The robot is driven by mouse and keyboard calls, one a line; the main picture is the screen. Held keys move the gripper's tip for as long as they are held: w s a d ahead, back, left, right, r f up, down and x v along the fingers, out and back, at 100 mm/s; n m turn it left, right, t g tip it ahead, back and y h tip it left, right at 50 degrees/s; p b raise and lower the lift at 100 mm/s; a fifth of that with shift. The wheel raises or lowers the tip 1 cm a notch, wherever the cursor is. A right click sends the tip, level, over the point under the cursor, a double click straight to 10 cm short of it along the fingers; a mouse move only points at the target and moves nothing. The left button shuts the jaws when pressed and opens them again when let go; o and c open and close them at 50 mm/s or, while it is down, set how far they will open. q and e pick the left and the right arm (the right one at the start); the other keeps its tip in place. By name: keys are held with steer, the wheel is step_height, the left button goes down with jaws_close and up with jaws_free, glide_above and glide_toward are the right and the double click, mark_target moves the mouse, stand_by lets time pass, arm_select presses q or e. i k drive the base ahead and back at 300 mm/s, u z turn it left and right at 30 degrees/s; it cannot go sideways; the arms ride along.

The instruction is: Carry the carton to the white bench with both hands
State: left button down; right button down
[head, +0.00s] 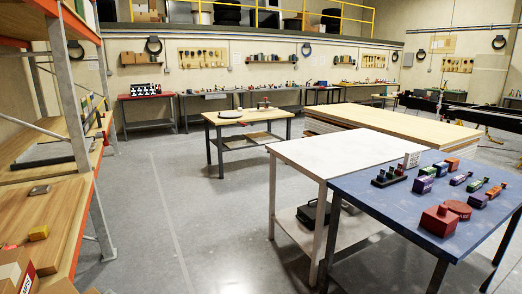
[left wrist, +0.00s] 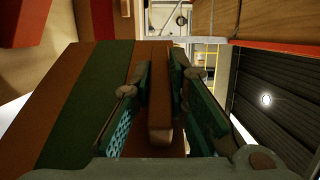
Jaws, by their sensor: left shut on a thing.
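The white bench (head: 330,155) stands in the middle right of the head view, with its top mostly bare. In the left wrist view, the carton (left wrist: 60,120) is a large brown box with a broad green stripe. My left gripper (left wrist: 159,75) has its two teal-padded fingers on either side of a narrow brown upright part of it, shut on it. The carton, my left gripper and my right gripper do not show in the head view, so the right hand's hold is hidden.
A blue table (head: 400,205) with coloured blocks adjoins the white bench on the right. A wooden shelf rack (head: 45,215) with cardboard boxes (head: 15,268) stands close on the left. A small wooden table (head: 245,118) is farther back. Grey floor (head: 190,210) between rack and bench is clear.

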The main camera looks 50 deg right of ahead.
mark_target(309, 147)
steer(key=z, duration=0.95)
steer(key=i, duration=4.15)
steer(key=z, duration=2.35)
steer(key=i, duration=1.95)
steer(key=z, duration=0.05)
